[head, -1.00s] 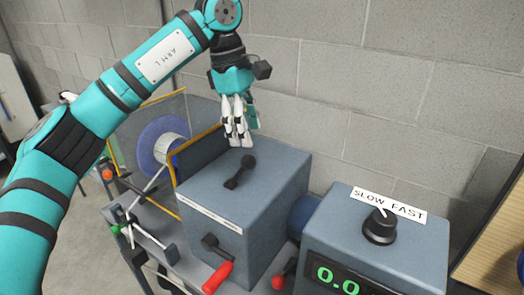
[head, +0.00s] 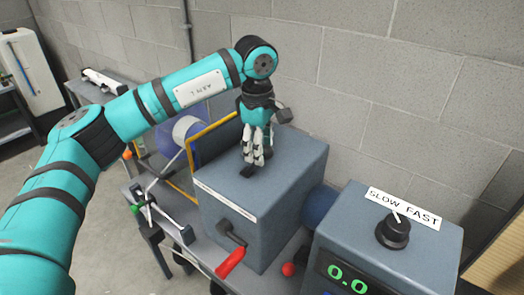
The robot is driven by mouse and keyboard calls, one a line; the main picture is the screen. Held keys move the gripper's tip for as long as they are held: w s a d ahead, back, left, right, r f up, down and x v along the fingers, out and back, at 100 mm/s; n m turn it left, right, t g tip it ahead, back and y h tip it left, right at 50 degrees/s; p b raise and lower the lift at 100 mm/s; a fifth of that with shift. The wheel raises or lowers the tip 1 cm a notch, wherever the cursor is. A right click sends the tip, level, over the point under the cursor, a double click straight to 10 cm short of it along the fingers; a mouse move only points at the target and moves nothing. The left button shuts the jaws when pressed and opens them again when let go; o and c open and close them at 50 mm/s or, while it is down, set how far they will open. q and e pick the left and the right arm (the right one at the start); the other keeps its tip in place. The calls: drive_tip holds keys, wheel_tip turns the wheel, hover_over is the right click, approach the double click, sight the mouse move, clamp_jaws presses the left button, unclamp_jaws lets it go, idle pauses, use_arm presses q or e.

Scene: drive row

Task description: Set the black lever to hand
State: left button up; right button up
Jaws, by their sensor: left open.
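The black lever (head: 247,171) is on top of the blue-grey box (head: 285,175). Only its near end shows; the rest is hidden behind my left gripper. My left gripper (head: 253,159) points down at the lever with its pale fingers open, around or just over the lever's far, knobbed end. I cannot tell whether the fingers touch it. My right gripper is not in view.
A crank with a red grip (head: 230,262) sticks out of the box's front. To the right stands a control box with a black knob (head: 393,231) labelled SLOW FAST and a display (head: 345,276) reading 0.0. A block wall (head: 400,90) is close behind.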

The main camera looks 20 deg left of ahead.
use_arm(q)
drive_tip(key=shift+w+f+p, duration=0.2)
drive_tip(key=shift+f+p, duration=0.15)
drive_tip(key=shift+f, duration=1.45)
drive_tip(key=shift+d, duration=0.1)
clamp_jaws()
